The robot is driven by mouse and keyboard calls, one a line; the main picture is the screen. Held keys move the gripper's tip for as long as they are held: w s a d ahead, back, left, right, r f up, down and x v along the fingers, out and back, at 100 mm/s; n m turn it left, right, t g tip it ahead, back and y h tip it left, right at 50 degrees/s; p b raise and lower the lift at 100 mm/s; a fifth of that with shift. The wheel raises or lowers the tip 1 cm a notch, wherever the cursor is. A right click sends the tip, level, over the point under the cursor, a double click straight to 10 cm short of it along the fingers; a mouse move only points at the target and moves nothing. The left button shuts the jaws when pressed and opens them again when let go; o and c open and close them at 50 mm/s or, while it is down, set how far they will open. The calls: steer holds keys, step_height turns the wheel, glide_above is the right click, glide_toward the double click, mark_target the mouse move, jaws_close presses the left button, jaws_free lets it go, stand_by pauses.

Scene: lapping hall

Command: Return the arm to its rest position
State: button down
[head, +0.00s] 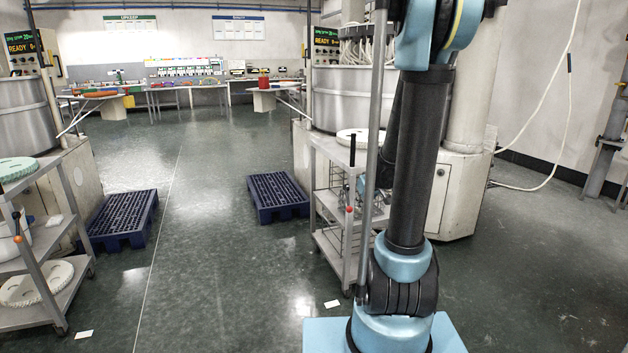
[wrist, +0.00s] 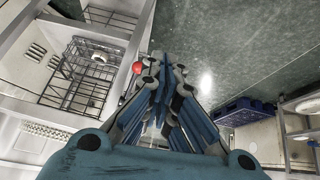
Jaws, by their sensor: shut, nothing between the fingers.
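My arm, with light blue joints and dark grey links, stands upright in the right half of the head view. A red knob (wrist: 138,68) appears just left of the fingertips.
Blue pallets lie on the floor at left (head: 122,217) and centre (head: 277,195). A shelf cart (head: 50,250) with pale discs stands at the far left. Large metal drum machines (head: 340,97) flank the aisle. The middle aisle (head: 195,250) is open floor.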

steer(key=s+a+m+g+h, duration=0.1)
steer(key=s+a+m+g, duration=0.1)
steer(key=s, duration=2.8)
steer(key=shift+r+m+g, duration=0.25)
steer(key=shift+m+g, duration=0.55)
steer(key=shift+g, duration=0.2)
